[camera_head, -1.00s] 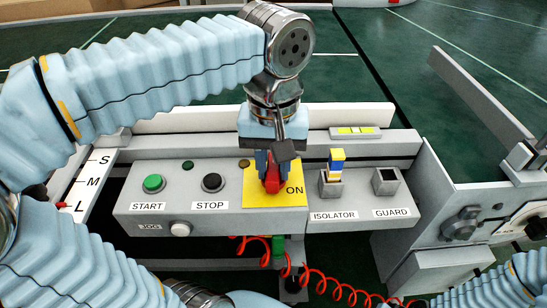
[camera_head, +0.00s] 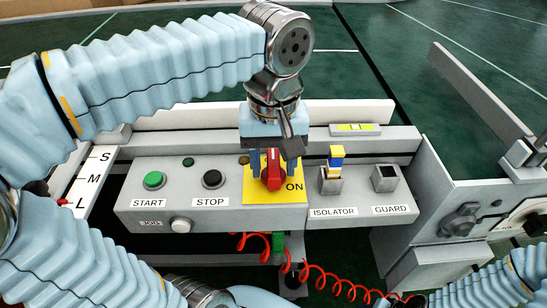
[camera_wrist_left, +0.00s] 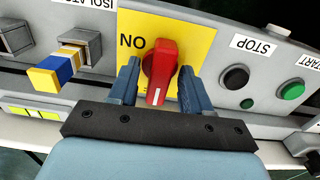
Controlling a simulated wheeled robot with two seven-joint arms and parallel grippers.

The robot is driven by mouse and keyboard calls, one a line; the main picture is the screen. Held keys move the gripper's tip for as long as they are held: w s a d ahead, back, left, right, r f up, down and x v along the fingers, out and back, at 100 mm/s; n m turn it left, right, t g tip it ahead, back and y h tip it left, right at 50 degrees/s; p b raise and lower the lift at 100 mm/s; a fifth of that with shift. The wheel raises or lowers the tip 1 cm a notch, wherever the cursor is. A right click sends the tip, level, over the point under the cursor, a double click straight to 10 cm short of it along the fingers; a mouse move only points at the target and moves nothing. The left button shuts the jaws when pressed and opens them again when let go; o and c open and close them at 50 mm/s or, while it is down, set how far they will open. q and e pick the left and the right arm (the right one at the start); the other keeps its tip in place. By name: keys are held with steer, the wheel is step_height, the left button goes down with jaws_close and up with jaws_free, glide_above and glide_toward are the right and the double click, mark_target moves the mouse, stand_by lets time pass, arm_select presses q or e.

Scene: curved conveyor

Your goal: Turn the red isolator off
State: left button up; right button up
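The red isolator (camera_head: 273,178) is a rotary knob on a yellow plate (camera_head: 252,190) marked ON at its right. In the left wrist view the knob (camera_wrist_left: 160,70) has a white mark at its lower end, which lies toward the panel's back. My left gripper (camera_head: 273,166) comes down over it. In the left wrist view the blue fingers (camera_wrist_left: 157,84) stand on either side of the knob with small gaps, so it is open around it. My right gripper is not in view.
Left of the plate are a black STOP button (camera_head: 213,180) and a green START button (camera_head: 154,181). To the right stand a blue, yellow and white block in a holder (camera_head: 331,184) labelled ISOLATOR and a GUARD socket (camera_head: 386,180). A red coiled cable (camera_head: 330,287) hangs below.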

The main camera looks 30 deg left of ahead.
mark_target(274, 162)
arm_select(q)
steer(key=shift+r, duration=0.1)
step_height(274, 162, up, 14)
steer(key=p, duration=0.3)
steer(key=shift+f, duration=0.2)
stand_by(0.5)
